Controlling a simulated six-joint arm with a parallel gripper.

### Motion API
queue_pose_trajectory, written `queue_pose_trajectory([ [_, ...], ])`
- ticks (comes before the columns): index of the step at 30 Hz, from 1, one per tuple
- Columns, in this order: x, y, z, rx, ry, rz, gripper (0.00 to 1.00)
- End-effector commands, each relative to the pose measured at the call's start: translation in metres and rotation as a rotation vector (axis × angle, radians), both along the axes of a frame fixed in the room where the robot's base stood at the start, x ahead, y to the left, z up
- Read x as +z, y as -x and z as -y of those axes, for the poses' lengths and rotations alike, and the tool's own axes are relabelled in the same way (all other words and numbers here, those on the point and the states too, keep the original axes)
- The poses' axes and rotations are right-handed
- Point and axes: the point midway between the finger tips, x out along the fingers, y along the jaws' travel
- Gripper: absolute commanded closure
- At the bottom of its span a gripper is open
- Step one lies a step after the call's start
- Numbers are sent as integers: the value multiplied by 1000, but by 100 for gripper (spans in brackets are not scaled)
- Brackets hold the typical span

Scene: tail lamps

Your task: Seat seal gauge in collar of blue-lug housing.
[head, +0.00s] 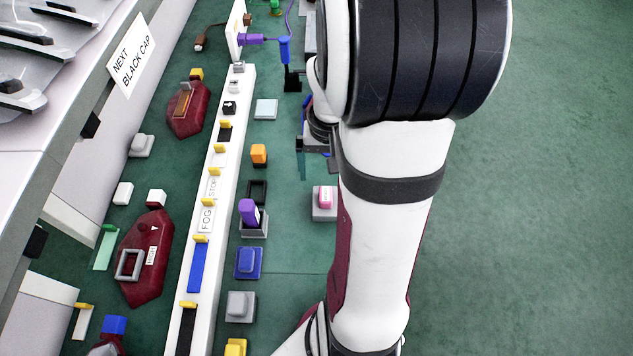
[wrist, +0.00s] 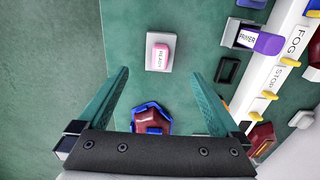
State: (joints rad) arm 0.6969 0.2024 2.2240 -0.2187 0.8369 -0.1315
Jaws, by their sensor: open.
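The blue-lug housing (head: 108,347) is a dark red body with a blue block, cut off at the bottom left of the head view. Its collar cannot be made out. No part is labelled seal gauge, so I cannot tell which it is. A dark red faceted piece (wrist: 150,118) sits in a blue holder between my gripper's fingers in the wrist view, near their base in the picture. My gripper (wrist: 160,75) is open, with two teal fingers spread wide and nothing visibly held. In the head view my arm mostly hides it.
A white rail (head: 214,185) with yellow tabs lies between the parts row and the housings. Nearby are a pink READY block (wrist: 162,54), a purple block (head: 248,212), a black frame (head: 257,192) and an orange block (head: 259,154). The right floor (head: 550,200) is clear.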

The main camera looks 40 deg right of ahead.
Motion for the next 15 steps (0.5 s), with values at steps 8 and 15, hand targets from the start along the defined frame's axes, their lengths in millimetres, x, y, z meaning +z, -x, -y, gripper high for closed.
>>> queue_pose_trajectory([
  [8, -67, -1, 0, -1, -1, -1, 0],
  [15, -108, -3, 2, 0, -1, -1, 0],
])
